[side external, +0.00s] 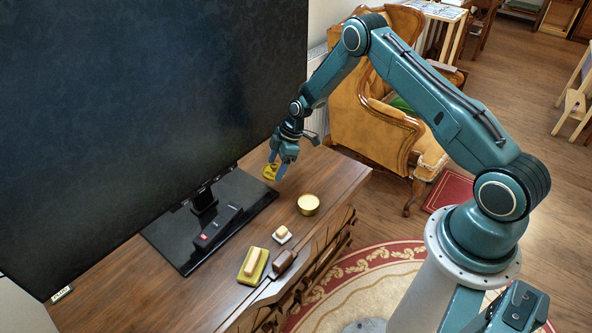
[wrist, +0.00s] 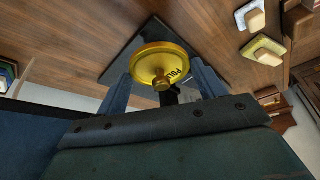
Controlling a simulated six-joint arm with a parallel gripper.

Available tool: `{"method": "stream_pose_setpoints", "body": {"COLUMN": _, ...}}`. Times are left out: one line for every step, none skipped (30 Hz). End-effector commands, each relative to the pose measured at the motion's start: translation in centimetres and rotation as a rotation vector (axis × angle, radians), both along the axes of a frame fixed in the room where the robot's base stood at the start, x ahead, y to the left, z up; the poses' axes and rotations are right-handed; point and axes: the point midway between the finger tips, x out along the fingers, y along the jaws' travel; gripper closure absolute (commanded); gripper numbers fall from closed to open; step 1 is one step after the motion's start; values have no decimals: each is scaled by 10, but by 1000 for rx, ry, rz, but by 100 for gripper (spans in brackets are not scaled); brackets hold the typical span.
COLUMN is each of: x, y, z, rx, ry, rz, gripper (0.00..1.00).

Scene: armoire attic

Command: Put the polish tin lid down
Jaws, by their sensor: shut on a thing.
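My gripper (side external: 277,168) is shut on the polish tin lid (side external: 270,173), a round yellow-gold disc with dark lettering. In the wrist view the lid (wrist: 158,62) shows between the fingers (wrist: 163,82), with a small knob on the side facing the camera. The lid hangs over the far end of the wooden cabinet top (side external: 325,168), beside the television stand; whether it touches the wood is hard to tell. The open-looking round gold tin (side external: 308,205) stands on the cabinet top, nearer the front edge and to the right of my gripper.
A large television (side external: 130,110) stands at the left on a black base (side external: 175,240), with a dark remote-like object (side external: 213,236) on it. Near the front edge are a small block on a white dish (side external: 282,234), a yellow pad with a block (side external: 252,265) and a brown brush-like block (side external: 283,263).

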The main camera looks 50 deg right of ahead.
Motion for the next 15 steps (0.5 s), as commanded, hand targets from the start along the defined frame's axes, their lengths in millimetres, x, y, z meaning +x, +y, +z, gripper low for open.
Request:
{"method": "stream_pose_setpoints", "body": {"x": -1, "y": 0, "z": -11, "rx": 1, "ry": 3, "rz": 0, "gripper": 52}}
{"method": "stream_pose_setpoints", "body": {"x": -1, "y": 0, "z": -16, "rx": 1, "ry": 3, "rz": 0, "gripper": 52}}
{"method": "stream_pose_setpoints", "body": {"x": 0, "y": 0, "z": -22, "rx": 1, "ry": 1, "rz": -1, "gripper": 52}}
{"method": "stream_pose_setpoints", "body": {"x": -1, "y": 0, "z": -28, "rx": 1, "ry": 3, "rz": -1, "gripper": 52}}
{"method": "stream_pose_setpoints", "body": {"x": -1, "y": 0, "z": -32, "rx": 0, "ry": 2, "rz": 0, "gripper": 52}}
{"method": "stream_pose_setpoints", "body": {"x": -1, "y": 0, "z": -37, "rx": 0, "ry": 2, "rz": 0, "gripper": 52}}
{"method": "stream_pose_setpoints", "body": {"x": -1, "y": 0, "z": -41, "rx": 0, "ry": 2, "rz": 0, "gripper": 52}}
{"method": "stream_pose_setpoints", "body": {"x": 0, "y": 0, "z": -44, "rx": 0, "ry": 1, "rz": 0, "gripper": 52}}
{"method": "stream_pose_setpoints", "body": {"x": 0, "y": 0, "z": -47, "rx": 0, "ry": 1, "rz": 0, "gripper": 52}}
{"method": "stream_pose_setpoints", "body": {"x": 0, "y": 0, "z": -49, "rx": 0, "ry": 1, "rz": 0, "gripper": 52}}
{"method": "stream_pose_setpoints", "body": {"x": 0, "y": 0, "z": -51, "rx": 0, "ry": 1, "rz": 0, "gripper": 52}}
{"method": "stream_pose_setpoints", "body": {"x": 0, "y": 0, "z": -52, "rx": 0, "ry": 0, "rz": 0, "gripper": 52}}
{"method": "stream_pose_setpoints", "body": {"x": 0, "y": 0, "z": -53, "rx": 0, "ry": 0, "rz": 0, "gripper": 52}}
{"method": "stream_pose_setpoints", "body": {"x": 0, "y": 0, "z": -53, "rx": -1, "ry": -1, "rz": 0, "gripper": 52}}
{"method": "stream_pose_setpoints", "body": {"x": 0, "y": 0, "z": -53, "rx": -1, "ry": -1, "rz": 0, "gripper": 52}}
